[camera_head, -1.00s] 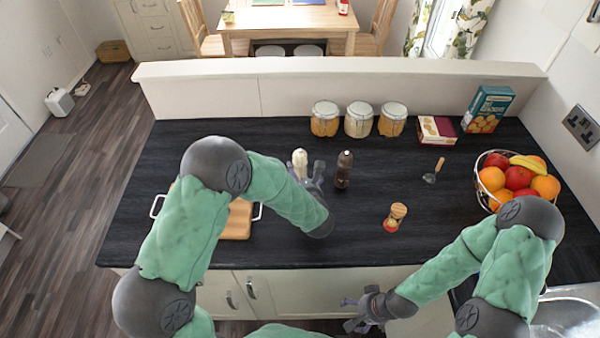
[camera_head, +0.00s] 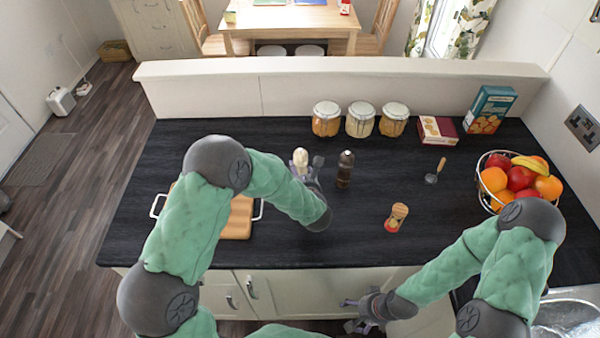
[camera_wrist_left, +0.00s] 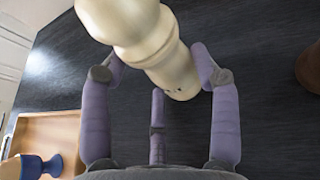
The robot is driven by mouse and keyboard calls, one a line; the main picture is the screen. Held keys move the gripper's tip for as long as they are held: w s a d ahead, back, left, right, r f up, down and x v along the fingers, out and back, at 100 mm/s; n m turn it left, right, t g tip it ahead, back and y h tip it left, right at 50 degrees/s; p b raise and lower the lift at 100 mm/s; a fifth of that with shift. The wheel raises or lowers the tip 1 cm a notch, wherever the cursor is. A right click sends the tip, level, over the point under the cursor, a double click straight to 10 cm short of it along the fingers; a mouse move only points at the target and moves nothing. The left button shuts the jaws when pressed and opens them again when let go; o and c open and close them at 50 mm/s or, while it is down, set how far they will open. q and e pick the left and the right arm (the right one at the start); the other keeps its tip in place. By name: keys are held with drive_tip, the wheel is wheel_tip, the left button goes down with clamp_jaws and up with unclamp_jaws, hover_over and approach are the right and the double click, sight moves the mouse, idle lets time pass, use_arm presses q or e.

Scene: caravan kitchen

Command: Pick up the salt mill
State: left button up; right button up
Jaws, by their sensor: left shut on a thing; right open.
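The salt mill is the pale cream mill (camera_head: 300,157), standing on the dark worktop in the head view. In the left wrist view the cream mill (camera_wrist_left: 155,45) fills the top middle, between the purple fingers. My left gripper (camera_head: 306,168) is at the mill; in the left wrist view its fingers (camera_wrist_left: 158,75) are shut on it. The mill's lower part is mostly hidden by my gripper and arm in the head view. My right gripper (camera_head: 362,312) is open and empty, low in front of the cabinet, away from the mill.
A dark brown mill (camera_head: 345,169) stands just right of the cream one. A wooden tray (camera_head: 240,217) lies left, partly behind my left arm. Several jars (camera_head: 360,120) line the back wall; a small wooden-topped item (camera_head: 396,217) and a fruit basket (camera_head: 487,188) are to the right.

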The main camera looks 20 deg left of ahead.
sight(297, 157)
use_arm(q)
drive_tip(key=shift+r, duration=0.65)
drive_tip(key=s+r, duration=0.1)
drive_tip(key=r, duration=0.1)
drive_tip(key=s+d+r+p, duration=0.1)
drive_tip(key=s+r, duration=0.1)
drive_tip(key=r, duration=0.1)
drive_tip(key=s+r+p, duration=0.1)
drive_tip(key=r, duration=0.2)
drive_tip(key=shift+s+d, duration=0.2)
drive_tip(key=shift+d, duration=0.15)
drive_tip(key=v, duration=0.3)
drive_tip(key=p+v, duration=0.1)
drive_tip(key=v, duration=0.2)
drive_tip(key=a+v, duration=0.1)
drive_tip(key=v, duration=0.3)
drive_tip(key=shift+s+f, duration=0.1)
drive_tip(key=shift+s, duration=0.2)
